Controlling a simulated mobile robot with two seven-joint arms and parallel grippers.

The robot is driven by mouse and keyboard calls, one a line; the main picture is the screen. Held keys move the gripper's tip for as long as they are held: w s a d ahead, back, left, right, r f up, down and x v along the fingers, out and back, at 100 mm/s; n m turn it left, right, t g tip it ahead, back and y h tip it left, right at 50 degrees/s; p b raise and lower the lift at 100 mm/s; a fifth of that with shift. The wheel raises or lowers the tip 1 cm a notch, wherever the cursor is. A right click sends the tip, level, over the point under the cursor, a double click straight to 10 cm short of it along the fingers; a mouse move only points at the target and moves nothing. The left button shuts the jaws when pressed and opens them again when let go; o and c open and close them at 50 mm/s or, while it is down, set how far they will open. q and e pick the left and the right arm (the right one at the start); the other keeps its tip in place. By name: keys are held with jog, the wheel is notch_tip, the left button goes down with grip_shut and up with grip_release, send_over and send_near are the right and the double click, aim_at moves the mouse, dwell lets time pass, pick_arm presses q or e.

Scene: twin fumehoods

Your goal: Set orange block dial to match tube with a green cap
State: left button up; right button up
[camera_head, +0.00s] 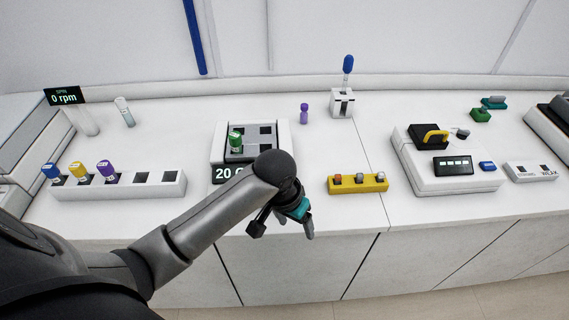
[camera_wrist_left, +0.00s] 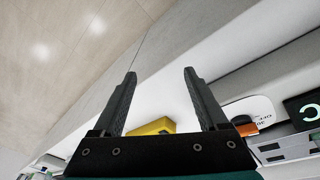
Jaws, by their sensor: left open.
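The tube with a green cap (camera_head: 236,141) stands in a slot of the white heating block (camera_head: 217,150), whose display starts with "20". In the left wrist view, an orange piece (camera_wrist_left: 246,130) sits by a white round plate with small lettering, beside a dark display showing a "C"; it looks like the dial. My forearm hides that front part of the block in the head view. My left gripper (camera_head: 282,226) is open and empty, in front of the counter edge, right of the block. In the left wrist view its two fingers (camera_wrist_left: 160,76) stand apart with nothing between the tips.
A yellow block (camera_head: 358,188) with several small pieces sits right of the gripper. A white rack (camera_head: 150,190) with blue, yellow and purple capped tubes stands at left. A white device (camera_head: 447,183) stands at right.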

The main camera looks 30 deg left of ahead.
pick_arm(q)
jog(key=w+a+r+n+g+y, duration=0.1)
jog(key=w+a+r+n, duration=0.2)
jog(key=w+a+r, duration=0.45)
jog(key=w+a+r+n+g, duration=0.1)
jog(key=w+a+r+n, duration=0.2)
jog(key=r, duration=0.7)
jog(key=shift+m, duration=0.4)
jog(key=f, duration=1.5)
jog(key=shift+a, duration=0.35)
grip_shut()
